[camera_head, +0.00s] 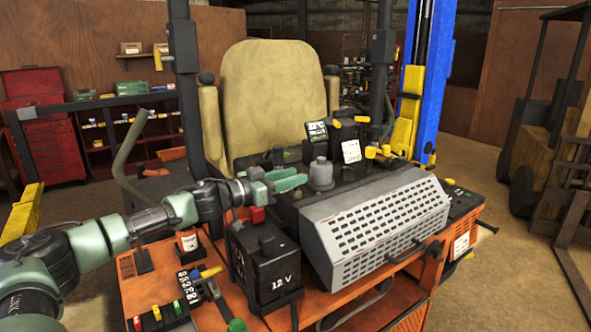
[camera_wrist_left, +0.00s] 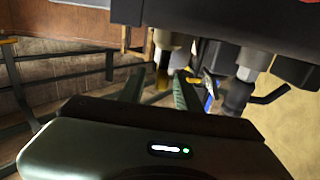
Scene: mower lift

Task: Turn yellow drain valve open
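My left gripper (camera_head: 287,179) reaches in from the left, over the black 12 V battery box (camera_head: 265,262) and in front of the seat. In the left wrist view its two green fingers (camera_wrist_left: 157,92) stand apart, with nothing clearly held between them. In the head view a yellow-handled lever (camera_head: 210,272) sits on the orange deck left of the battery box. My right gripper is in neither view.
A grey perforated cover (camera_head: 375,225) fills the right of the machine. A grey bottle-like part (camera_head: 320,174) stands close to the gripper's right. The tan seat (camera_head: 275,98) rises behind. A blue post (camera_head: 432,80) stands at the back right. A red cabinet (camera_head: 43,130) is far left.

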